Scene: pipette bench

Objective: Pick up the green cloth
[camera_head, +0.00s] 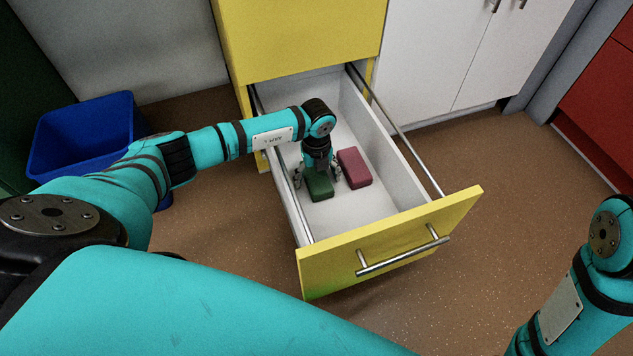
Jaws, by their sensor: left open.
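The green cloth (320,187) is a small folded block lying on the floor of the open drawer (385,195). My left gripper (318,177) reaches down into the drawer right over the green cloth. Its fingers are open, one at each side of the cloth. The gripper hides the cloth's far part, and I cannot tell whether the fingers touch it. My right gripper is out of view; only part of my right arm shows at the lower right.
A dark red folded cloth (354,168) lies close to the right of the green one. The drawer's yellow front (390,245) and metal side rails surround the space. A blue bin (85,135) stands at the left. White cupboards (440,50) stand behind. The brown floor at right is clear.

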